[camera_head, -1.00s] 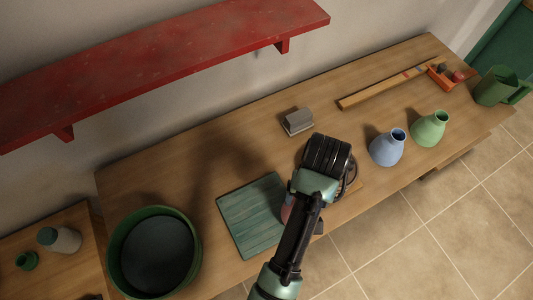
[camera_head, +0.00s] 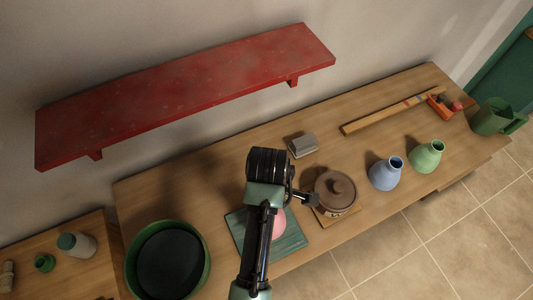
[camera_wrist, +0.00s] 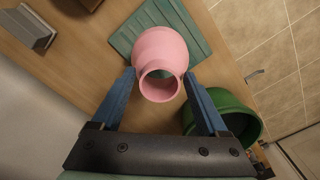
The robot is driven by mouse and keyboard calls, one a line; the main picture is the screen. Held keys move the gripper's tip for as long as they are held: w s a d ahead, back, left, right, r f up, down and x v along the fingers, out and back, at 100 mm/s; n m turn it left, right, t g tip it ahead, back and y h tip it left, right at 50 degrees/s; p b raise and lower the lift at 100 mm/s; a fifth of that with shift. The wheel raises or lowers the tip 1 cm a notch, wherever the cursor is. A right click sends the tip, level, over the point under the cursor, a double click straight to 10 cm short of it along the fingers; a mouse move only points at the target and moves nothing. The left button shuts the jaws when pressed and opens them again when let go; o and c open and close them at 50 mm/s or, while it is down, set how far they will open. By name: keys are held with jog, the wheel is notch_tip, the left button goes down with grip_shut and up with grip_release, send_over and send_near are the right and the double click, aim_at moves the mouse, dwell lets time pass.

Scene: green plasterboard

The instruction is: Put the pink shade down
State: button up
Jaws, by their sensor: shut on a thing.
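The pink shade (camera_wrist: 161,48) is a bottle-like form with a round open mouth turned towards the wrist camera. My gripper (camera_wrist: 160,78) has its two blue fingers on either side of the shade near its mouth, shut on it. In the head view the pink shade (camera_head: 279,223) is mostly hidden behind my arm. It shows against the green board (camera_head: 289,242), which lies flat on the table. The green board also shows behind the shade in the wrist view (camera_wrist: 196,38). I cannot tell whether the shade touches the board.
A brown lidded pot (camera_head: 336,187) stands right of the board, with a blue vase (camera_head: 386,174) and a green vase (camera_head: 427,155) beyond. A large green basin (camera_head: 201,258) is at left. A grey block (camera_head: 302,146) lies behind. A red shelf (camera_head: 190,95) hangs above.

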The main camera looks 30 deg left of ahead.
notch_tip(320, 180, down, 8)
jog(key=p, duration=0.1)
dwell(0.4)
jog(key=shift+f, duration=0.2)
jog(key=o, duration=1.6)
jog(key=shift+c, duration=0.2)
jog(key=shift+r, duration=0.1)
notch_tip(320, 180, up, 12)
jog(key=shift+r+b, duration=0.1)
jog(key=shift+b, duration=0.5)
